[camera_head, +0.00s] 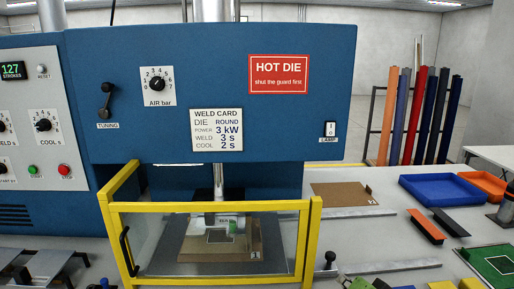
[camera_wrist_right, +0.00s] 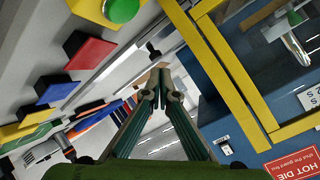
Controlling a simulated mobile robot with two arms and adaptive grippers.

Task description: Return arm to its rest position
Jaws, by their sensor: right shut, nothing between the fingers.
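My right gripper (camera_wrist_right: 160,82) shows in the right wrist view. Its dark green fingers are together and hold nothing. They are in the open air beside the yellow guard frame (camera_wrist_right: 232,82), and I see no contact. The blue welder panel with its HOT DIE sign (camera_wrist_right: 293,163) is to the right in that view. I cannot make out the right gripper clearly in the head view. My left gripper is in neither view.
The yellow guard (camera_head: 205,207) stands across the die area of the blue welder (camera_head: 205,75). To its right are a black knob (camera_head: 330,259), a blue tray (camera_head: 440,188), an orange tray (camera_head: 484,184) and a green board (camera_head: 490,260). Coloured rods (camera_head: 408,115) stand behind.

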